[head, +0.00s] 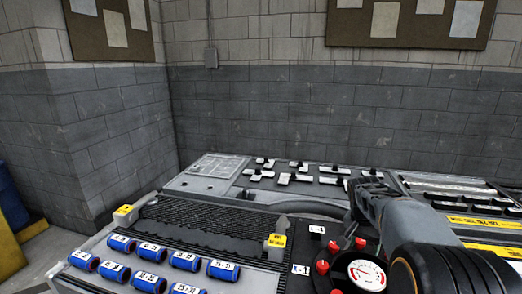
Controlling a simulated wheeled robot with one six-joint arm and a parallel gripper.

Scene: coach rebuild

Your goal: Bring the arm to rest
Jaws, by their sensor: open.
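My arm reaches in from the lower right of the head view. My gripper (366,182) is at its far end, small and dark, in front of the back part of the workbench. It is open, and I see nothing held in it. It appears above the bench surface near a row of small black-and-white parts (300,177), but I cannot tell the height. The arm hides part of the bench to the right.
A round gauge (366,274) and red knobs (322,267) sit close left of my arm. Several blue labelled cylinders (150,252) lie at the front left. A dark ribbed panel (205,222) lies behind them. A grey block wall (290,110) closes the back.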

